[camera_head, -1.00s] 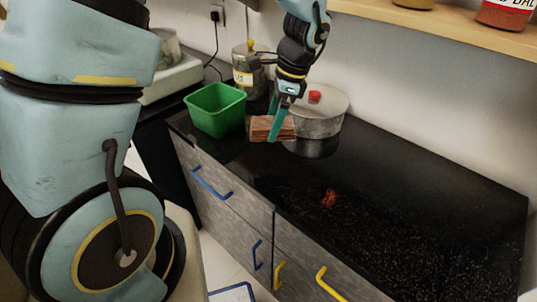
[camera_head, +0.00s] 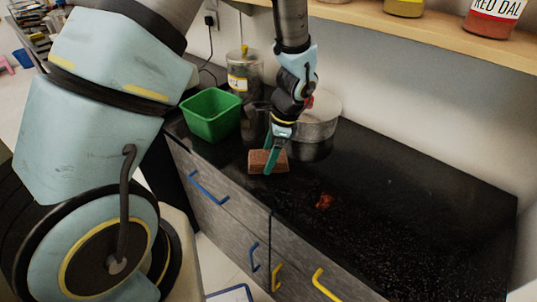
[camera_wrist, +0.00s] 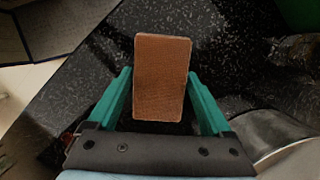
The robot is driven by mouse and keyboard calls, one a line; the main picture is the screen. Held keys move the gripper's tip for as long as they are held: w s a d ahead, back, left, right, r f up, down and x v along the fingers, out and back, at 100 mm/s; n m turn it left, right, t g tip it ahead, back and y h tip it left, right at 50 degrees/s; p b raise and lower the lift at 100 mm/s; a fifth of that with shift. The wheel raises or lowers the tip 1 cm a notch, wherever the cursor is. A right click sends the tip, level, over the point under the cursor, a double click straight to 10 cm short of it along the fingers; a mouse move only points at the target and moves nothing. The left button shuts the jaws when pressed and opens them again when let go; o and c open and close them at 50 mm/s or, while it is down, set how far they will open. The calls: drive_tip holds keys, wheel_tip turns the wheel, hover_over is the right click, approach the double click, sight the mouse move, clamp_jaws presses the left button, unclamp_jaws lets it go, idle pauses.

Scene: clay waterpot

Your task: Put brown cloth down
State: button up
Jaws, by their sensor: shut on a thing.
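The brown cloth (camera_head: 258,161) is a small folded block with a woven brown face. It is at the black countertop near its front edge, right of the green bin. My gripper (camera_head: 268,160) reaches down from above with its teal fingers at the cloth and is shut on it. In the wrist view the cloth (camera_wrist: 162,78) lies between the two teal fingers (camera_wrist: 163,95), with black speckled counter behind it. I cannot tell whether the cloth's underside touches the counter.
A green bin (camera_head: 212,117) stands left of my gripper. A silver pot (camera_head: 319,118) and a lidded jar (camera_head: 244,72) stand behind. A small red thing (camera_head: 324,202) lies on the black countertop (camera_head: 400,215), which is otherwise clear to the right. A shelf (camera_head: 400,28) hangs above.

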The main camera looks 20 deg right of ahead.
drive_tip(key=shift+f, duration=0.15)
drive_tip(key=o, duration=1.4)
drive_tip(key=w+b+v, duration=0.1)
drive_tip(key=b+v, duration=0.1)
drive_tip(key=v, duration=1)
drive_tip(key=a+r+n+h, duration=0.1)
drive_tip(key=a+n, duration=0.5)
drive_tip(key=a, duration=0.3)
drive_tip(key=a+r+n+h, duration=0.1)
drive_tip(key=a+n, duration=0.6)
drive_tip(key=a, duration=0.3)
drive_tip(key=w+a+r+n+h, duration=0.1)
drive_tip(key=a+n, duration=0.6)
drive_tip(key=a, duration=0.2)
drive_tip(key=shift+a+r+t, duration=0.1)
drive_tip(key=shift+a+t, duration=0.25)
drive_tip(key=shift+t, duration=0.05)
